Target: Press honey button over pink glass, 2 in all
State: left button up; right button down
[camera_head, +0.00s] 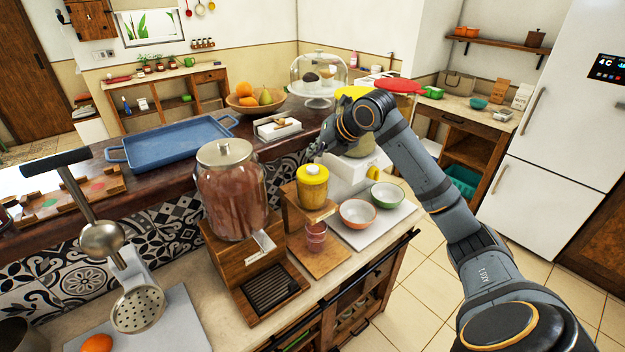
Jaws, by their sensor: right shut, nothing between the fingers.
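The honey dispenser (312,190) is a yellow jar with a yellow lid on a wooden stand. A pale round button (313,169) sits on top of its lid. The pink glass (316,236) stands upright on the wooden base below and in front of the jar. My right arm reaches in from the lower right. My right gripper (315,151) is shut and empty, behind and above the honey button in the picture. It looks apart from the button, though the gap in depth is hard to tell. My left gripper is not in view.
A large glass drink jar (232,190) stands left of the honey dispenser. Two bowls, orange (358,213) and green (387,195), sit on a white board to the right. A metal press (102,240) stands at left. A blue tray (172,143) lies on the raised counter.

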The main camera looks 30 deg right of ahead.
aim_at(310, 166)
jog(key=shift+d+f, duration=0.1)
jog(key=shift+f, duration=0.7)
dwell(0.8)
jog(key=shift+f, duration=0.4)
jog(key=shift+f+b, duration=0.5)
jog(key=shift+f, duration=0.2)
dwell(0.5)
jog(key=shift+r, duration=0.15)
jog(key=shift+r+p, duration=0.95)
jog(key=shift+p, duration=0.3)
notch_tip(310, 166, up, 5)
jog(key=p, duration=0.5)
jog(key=shift+r+p, duration=0.15)
jog(key=shift+p, duration=0.15)
